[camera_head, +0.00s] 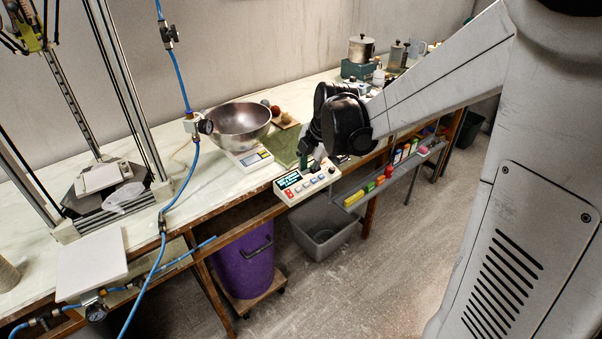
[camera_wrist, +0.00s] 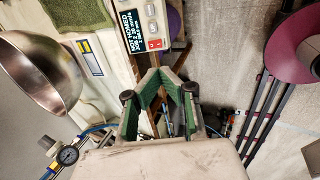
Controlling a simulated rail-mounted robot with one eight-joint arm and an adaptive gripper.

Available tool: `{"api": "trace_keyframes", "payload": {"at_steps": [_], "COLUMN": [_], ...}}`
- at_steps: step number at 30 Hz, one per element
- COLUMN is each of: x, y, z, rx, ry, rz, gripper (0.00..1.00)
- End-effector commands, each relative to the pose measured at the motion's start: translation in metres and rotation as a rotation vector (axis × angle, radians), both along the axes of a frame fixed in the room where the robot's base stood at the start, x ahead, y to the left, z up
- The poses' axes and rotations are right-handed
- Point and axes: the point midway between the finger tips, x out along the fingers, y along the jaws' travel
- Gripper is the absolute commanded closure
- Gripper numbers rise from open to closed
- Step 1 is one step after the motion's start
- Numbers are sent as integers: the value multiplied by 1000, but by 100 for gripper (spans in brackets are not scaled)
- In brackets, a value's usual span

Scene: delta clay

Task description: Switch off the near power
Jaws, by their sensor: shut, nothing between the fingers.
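A cream control box (camera_head: 307,183) with a lit text display sits at the front edge of the bench in the head view. In the wrist view the box (camera_wrist: 151,12) is at the top, with the red switch (camera_wrist: 155,44) beside the display. My gripper (camera_head: 304,162) is just above and behind the box in the head view. In the wrist view my gripper (camera_wrist: 160,72) has its green-padded fingers drawn together and empty, below the switch in the picture. Contact cannot be told.
A steel bowl (camera_head: 239,127) stands on a scale (camera_head: 252,159) left of the box, with a green mat (camera_head: 283,147) behind. A rail of coloured items (camera_head: 389,172) runs right of the box. A grey bin (camera_head: 323,236) and purple bin (camera_head: 244,265) stand below.

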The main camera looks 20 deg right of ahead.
Motion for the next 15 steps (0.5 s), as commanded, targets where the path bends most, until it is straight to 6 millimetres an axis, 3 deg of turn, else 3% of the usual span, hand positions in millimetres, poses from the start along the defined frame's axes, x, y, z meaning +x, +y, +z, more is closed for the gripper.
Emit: {"api": "trace_keyframes", "payload": {"at_steps": [5, 15], "x": [6, 7], "y": [6, 7], "z": [8, 5], "rx": [14, 16], "ry": [-43, -51], "rz": [0, 0], "gripper": [100, 100]}}
